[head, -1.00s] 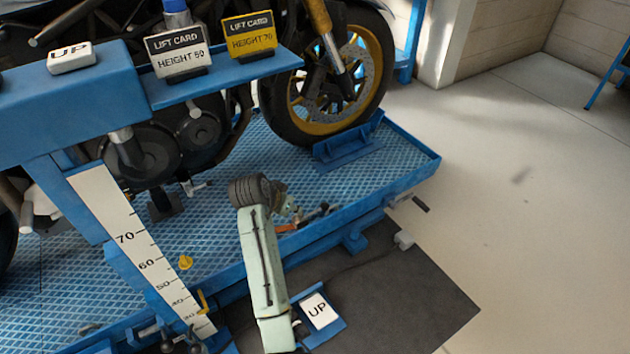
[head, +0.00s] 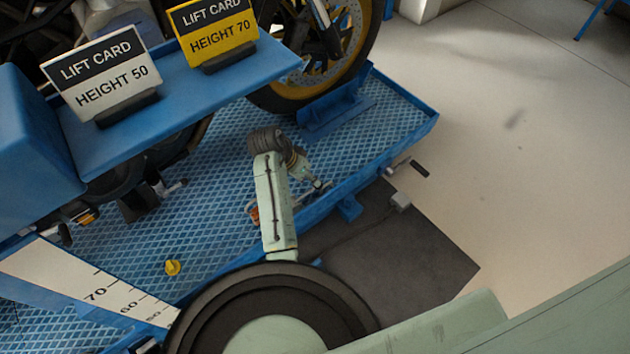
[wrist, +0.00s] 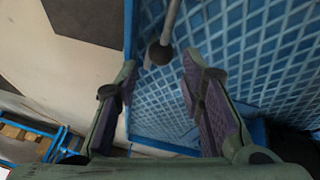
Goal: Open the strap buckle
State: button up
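I cannot clearly make out a strap or buckle in either view. In the head view my gripper (head: 312,182) is small and partly hidden by my arm, low over the front edge of the blue lift platform (head: 385,150). In the wrist view my gripper (wrist: 159,62) is open, its two fingers wide apart. A thin grey rod with a dark round knob (wrist: 159,53) shows between the fingertips. I cannot tell whether it touches them. A small orange part (head: 255,215) lies beside my arm on the platform, partly hidden.
The motorcycle's front wheel (head: 318,75) stands behind my gripper in a blue chock (head: 335,112). A blue shelf holds a white height 50 card (head: 105,75) and a yellow height 70 card (head: 213,30). A yellow knob (head: 173,267) sits left. Floor at right is clear.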

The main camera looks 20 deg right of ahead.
aim_at(306, 193)
jog(key=x, duration=0.6)
jog(key=shift+c, duration=0.2)
grip_shut()
dwell(0.5)
